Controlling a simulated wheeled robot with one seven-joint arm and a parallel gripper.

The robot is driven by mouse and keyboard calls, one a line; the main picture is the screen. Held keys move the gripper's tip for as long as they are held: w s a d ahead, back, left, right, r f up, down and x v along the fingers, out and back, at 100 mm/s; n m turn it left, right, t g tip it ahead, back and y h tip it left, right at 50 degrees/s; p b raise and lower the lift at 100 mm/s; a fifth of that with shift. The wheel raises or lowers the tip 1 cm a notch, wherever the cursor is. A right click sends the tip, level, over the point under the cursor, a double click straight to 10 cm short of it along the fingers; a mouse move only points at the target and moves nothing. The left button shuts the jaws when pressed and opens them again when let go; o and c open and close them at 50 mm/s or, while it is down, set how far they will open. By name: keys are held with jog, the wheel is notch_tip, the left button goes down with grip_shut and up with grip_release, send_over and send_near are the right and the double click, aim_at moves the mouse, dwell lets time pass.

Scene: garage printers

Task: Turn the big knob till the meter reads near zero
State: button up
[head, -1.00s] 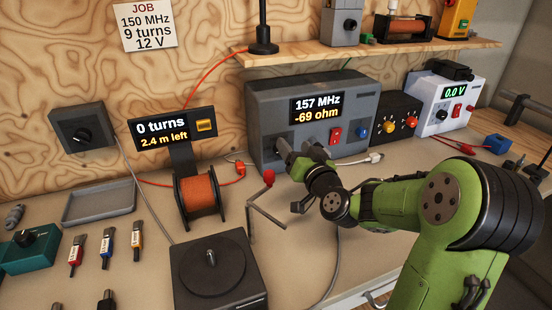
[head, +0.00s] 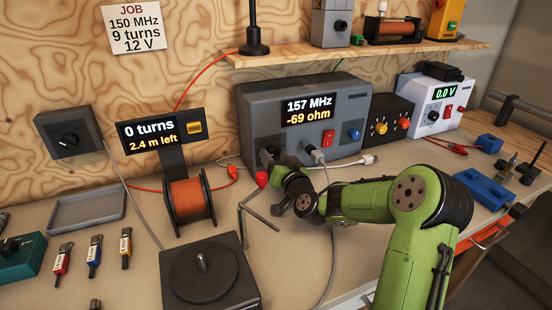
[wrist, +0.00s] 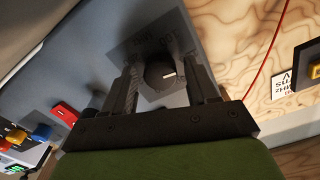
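The grey meter box (head: 350,108) stands against the back wall. Its display (head: 310,110) reads 157 MHz and -69 ohm. In the wrist view a round dark knob (wrist: 160,77) with a white mark sits on the grey panel, beside a label that ends in MHz. My gripper (wrist: 167,75) is open, with one finger on either side of this knob; I cannot tell whether they touch it. In the head view my gripper (head: 268,160) is at the lower left of the meter's front, and it hides the knob.
A grey cable plug (head: 312,154) is in the meter's front, just right of my gripper. The copper wire spool (head: 189,200) and a black turntable (head: 210,280) are to the left.

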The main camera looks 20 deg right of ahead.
jog(key=c, duration=0.9)
jog(key=shift+o, duration=0.2)
jog(key=shift+m, duration=0.3)
jog(key=m+p, duration=0.1)
jog(key=m, duration=0.2)
jog(key=shift+a+r+m, duration=0.1)
jog(key=shift+m, duration=0.3)
jog(key=m+p, duration=0.2)
jog(key=m, duration=0.2)
jog(key=shift+m, duration=0.3)
jog(key=o, duration=1.1)
jog(key=shift+c, duration=0.2)
